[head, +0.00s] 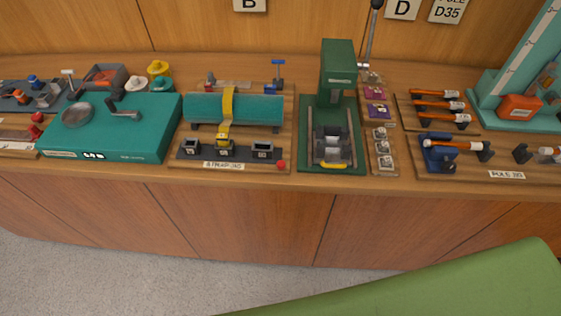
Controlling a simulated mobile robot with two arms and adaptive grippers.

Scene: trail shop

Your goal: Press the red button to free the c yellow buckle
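A teal roll (250,109) lies across a wooden board (287,133) on the counter. A yellow strap (228,103) wraps over the roll and hangs down in front. Its yellow buckle (225,142) sits at the middle one of three dark sockets on a black bar. The left socket (192,148) and the right socket (262,150) show no yellow part. The letters on the sockets are too small to read. A small red button (281,164) is at the front right corner of the board. Neither of my grippers is in view.
A teal case (150,130) with a pan stands left of the board. A green press (338,68) stands close on its right, with a tall lever behind. Boards with orange-and-white rods (440,105) lie farther right. The counter's front edge (235,177) is just before the board.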

